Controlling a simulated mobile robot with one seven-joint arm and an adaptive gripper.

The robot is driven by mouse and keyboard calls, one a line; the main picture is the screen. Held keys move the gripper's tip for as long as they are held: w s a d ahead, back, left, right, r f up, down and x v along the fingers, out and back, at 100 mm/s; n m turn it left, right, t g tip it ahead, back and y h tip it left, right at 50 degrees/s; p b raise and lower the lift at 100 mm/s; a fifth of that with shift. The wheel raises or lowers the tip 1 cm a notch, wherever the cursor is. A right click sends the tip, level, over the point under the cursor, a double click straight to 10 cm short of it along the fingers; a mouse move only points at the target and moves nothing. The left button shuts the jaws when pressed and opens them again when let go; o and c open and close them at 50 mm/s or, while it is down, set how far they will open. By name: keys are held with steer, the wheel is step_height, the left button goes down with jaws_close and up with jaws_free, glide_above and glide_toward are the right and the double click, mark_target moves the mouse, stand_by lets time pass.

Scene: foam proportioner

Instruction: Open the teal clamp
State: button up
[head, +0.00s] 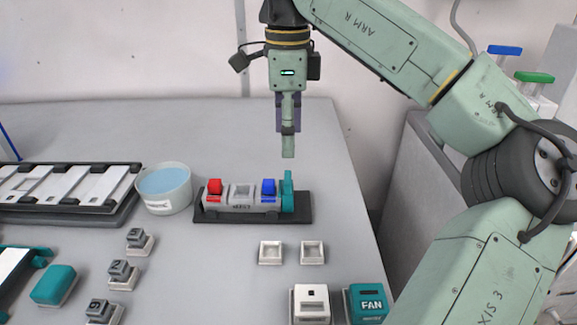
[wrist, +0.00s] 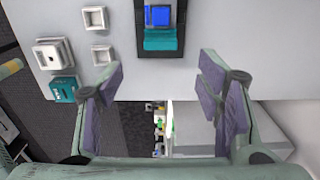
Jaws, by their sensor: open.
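The teal clamp (head: 287,193) stands upright at the right end of a grey block (head: 240,204), beside a blue block (head: 268,188). In the wrist view the clamp (wrist: 160,40) shows as a teal piece below the blue block, on a dark base. My gripper (head: 288,152) points down above the clamp in the head view, apart from it. In the wrist view my gripper (wrist: 158,75) is open, its two purple-padded fingers spread wide with nothing between them. The clamp lies beyond the fingertips there, between them in width.
The block sits on a dark base plate (head: 305,208), with a red block (head: 214,187) at its left. A round tub (head: 165,188) of blue contents stands to the left. Small white sockets (head: 270,252) and a teal FAN box (head: 366,303) are in front. The table's right edge is close.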

mark_target(287, 177)
step_height(287, 177, down, 9)
steer(key=shift+r+p, duration=0.15)
steer(key=shift+p, duration=0.25)
steer(key=shift+c, duration=0.5)
jaws_close()
